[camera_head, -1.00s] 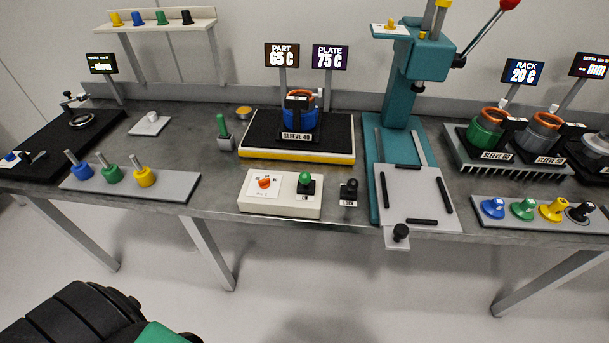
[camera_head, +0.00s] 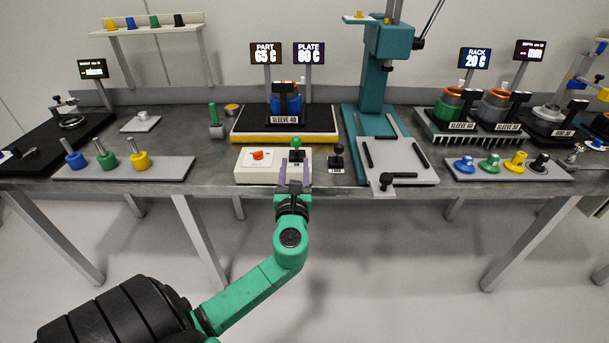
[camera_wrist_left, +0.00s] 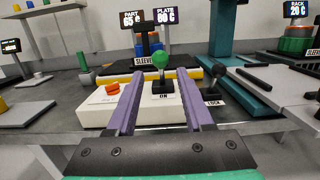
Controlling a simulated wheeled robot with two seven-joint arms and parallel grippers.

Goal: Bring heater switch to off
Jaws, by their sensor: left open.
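The white control box (camera_head: 245,168) stands at the front of the bench. On it are an orange knob (camera_head: 258,155) and a lever with a green ball (camera_head: 296,143); the wrist view shows the ball (camera_wrist_left: 160,60) above a plate labelled ON. I take this lever as the heater switch. My left gripper (camera_head: 294,170) is open at the front of the box, its purple fingers pointing at the lever. In the wrist view the ball appears between and beyond the fingers (camera_wrist_left: 159,88); I cannot tell any contact. My right gripper is not in view.
A black lever labelled LOCK (camera_head: 337,155) stands close right of the box. Behind is the heating plate (camera_head: 243,128) carrying a blue stator part (camera_head: 286,105) with a SLEEVE 40 tag. The teal press (camera_head: 372,95) is at right. The plate display (camera_head: 308,53) appears to read 80 C.

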